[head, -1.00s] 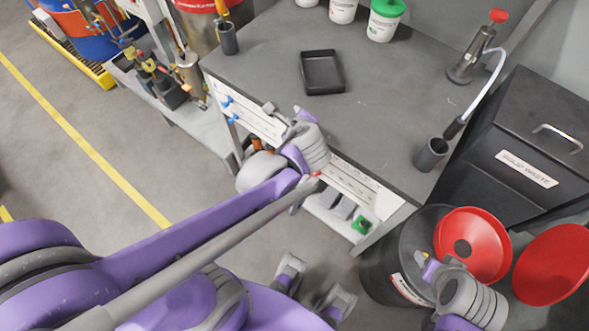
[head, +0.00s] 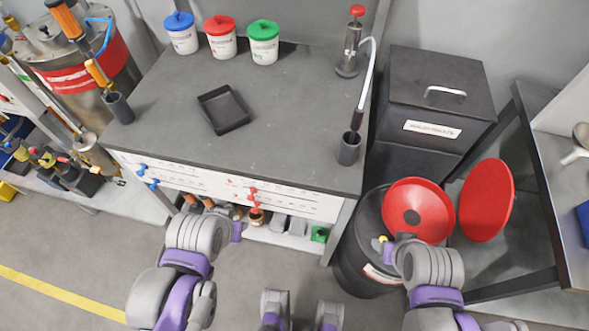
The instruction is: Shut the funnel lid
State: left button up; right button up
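A red funnel (head: 405,204) with a dark centre hole sits on top of a black drum (head: 352,253) at the right of the workbench. Its round red lid (head: 486,201) stands open, tilted up to the right of the funnel. My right gripper (head: 383,245) is at the front left edge of the funnel, apart from the lid. Its wrist hides most of its fingers. My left gripper (head: 238,229) is in front of the workbench, far from the funnel, with its fingers mostly hidden behind the wrist.
The grey workbench (head: 270,120) holds a black tray (head: 224,109) and several lidded tubs. A black waste bin (head: 440,75) stands behind the drum. A dark-framed table (head: 565,175) stands right of the lid. Open floor lies in front at left.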

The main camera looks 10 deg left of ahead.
aim_at(488, 196)
jog(key=k+l, duration=0.1)
jog(key=l, duration=0.3)
jog(key=k+l+u, duration=0.1)
jog(key=l, duration=0.3)
jog(key=k+l, duration=0.15)
jog(key=l, duration=0.25)
jog(key=k+l+u, duration=0.1)
jog(key=l, duration=0.3)
jog(key=k+l, duration=0.15)
jog(key=l, duration=0.2)
jog(key=k+l+u, duration=0.1)
jog(key=l, duration=0.3)
jog(key=k+l, duration=0.15)
jog(key=l, duration=0.2)
